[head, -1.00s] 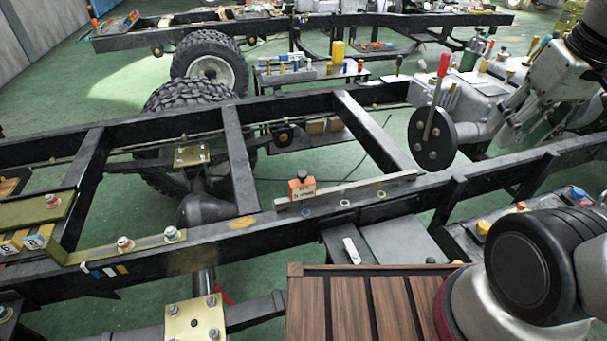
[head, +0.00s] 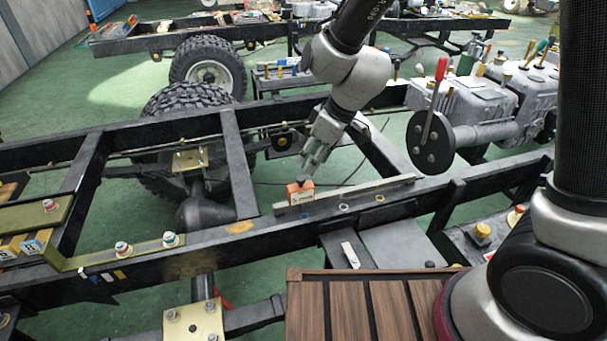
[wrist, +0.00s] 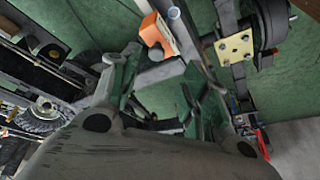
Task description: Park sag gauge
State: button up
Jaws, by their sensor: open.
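The sag gauge, which I take to be the small orange block with a white label and dark knob (head: 301,193), sits upright on the near chassis rail, at the left end of a grey straight bar (head: 365,188). My gripper (head: 312,166) is open and empty, pointing down just above and behind the block, apart from it. In the wrist view, the orange block (wrist: 154,30) and its knob show near the top, beyond the fingers of my gripper (wrist: 165,82). The label is too small to read surely.
Blue, white and yellow rings (head: 343,207) mark the rail in front of the bar. A disc with a red-handled lever (head: 431,140) stands to the right. A slatted wooden deck (head: 350,310) lies in front. A cross member (head: 240,165) rises left of the block.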

aim_at(302, 178)
jog(key=shift+n, duration=0.4)
jog(key=x, duration=0.8)
jog(key=shift+w+r, duration=0.1)
jog(key=shift+w, duration=0.2)
grip_shut()
